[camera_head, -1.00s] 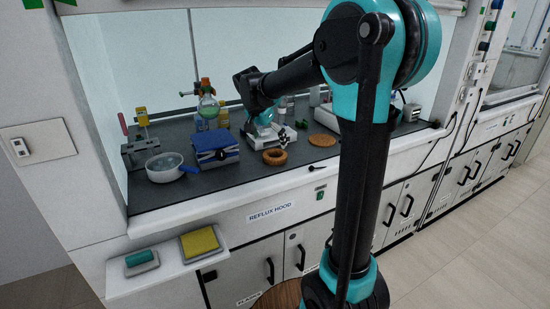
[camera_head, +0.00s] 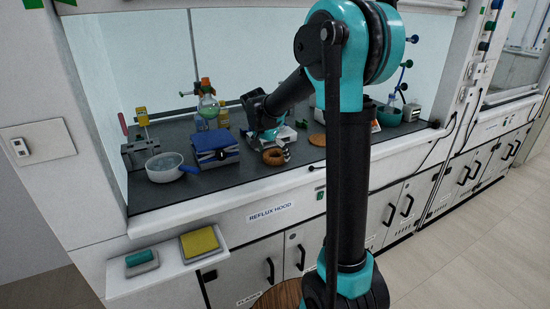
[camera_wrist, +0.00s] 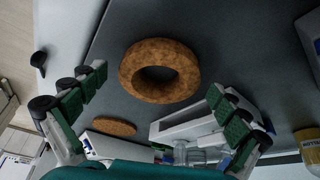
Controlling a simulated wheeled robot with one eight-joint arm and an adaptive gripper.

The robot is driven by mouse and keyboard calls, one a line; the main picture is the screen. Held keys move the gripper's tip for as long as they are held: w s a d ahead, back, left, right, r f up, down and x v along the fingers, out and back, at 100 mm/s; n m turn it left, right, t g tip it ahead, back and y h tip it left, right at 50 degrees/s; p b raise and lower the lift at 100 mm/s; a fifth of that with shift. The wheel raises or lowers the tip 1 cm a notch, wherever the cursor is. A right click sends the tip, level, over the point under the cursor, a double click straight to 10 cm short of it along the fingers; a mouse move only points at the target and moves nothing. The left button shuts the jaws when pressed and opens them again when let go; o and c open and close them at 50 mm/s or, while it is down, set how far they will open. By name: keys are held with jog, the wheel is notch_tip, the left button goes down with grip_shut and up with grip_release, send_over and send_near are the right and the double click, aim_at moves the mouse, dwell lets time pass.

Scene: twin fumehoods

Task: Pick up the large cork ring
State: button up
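The large cork ring (camera_head: 274,157) lies flat on the dark worktop of the reflux hood, near its front edge. In the wrist view the brown ring (camera_wrist: 160,70) is whole and unobstructed, with the worktop showing through its hole. My gripper (camera_wrist: 158,102) is open, its green-padded fingers spread to either side below the ring in the picture. Nothing is between the fingertips, and the ring lies beyond them, apart from them. In the head view my gripper (camera_head: 284,140) is just behind the ring, partly hidden by my arm.
A flat cork disc (camera_wrist: 114,126) and a white device (camera_wrist: 190,128) are close to the ring. A blue lab jack (camera_head: 215,148) and a white pan (camera_head: 166,168) stand to the left. The worktop's front edge is near the ring.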

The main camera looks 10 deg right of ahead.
jog(key=c, duration=1)
jog(key=shift+r, duration=0.15)
